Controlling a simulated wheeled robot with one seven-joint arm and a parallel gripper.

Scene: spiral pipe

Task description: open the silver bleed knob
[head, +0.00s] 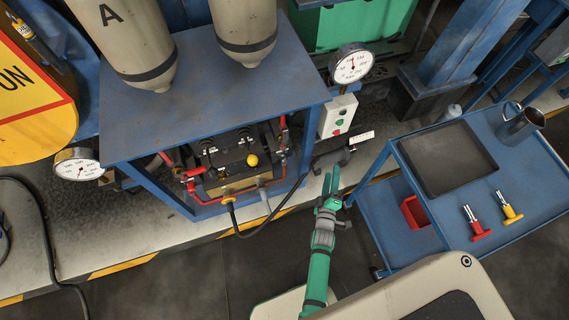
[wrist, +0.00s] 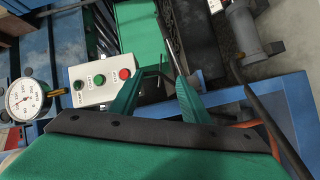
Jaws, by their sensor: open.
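The valve assembly (head: 235,165) sits under the blue bench, with red handles, a yellow knob (head: 252,160), dark fittings and red pipes. I cannot make out for sure which small part is the silver bleed knob. My gripper (head: 330,186) is green, open and empty, to the right of the assembly and apart from it. The valve assembly is not recognisable in the wrist view.
A white button box (head: 338,116), also in the wrist view (wrist: 101,80), and a gauge (head: 351,64) stand at the blue bench's (head: 200,85) right. A blue cart (head: 480,170) with a tray and two handled tools is at right.

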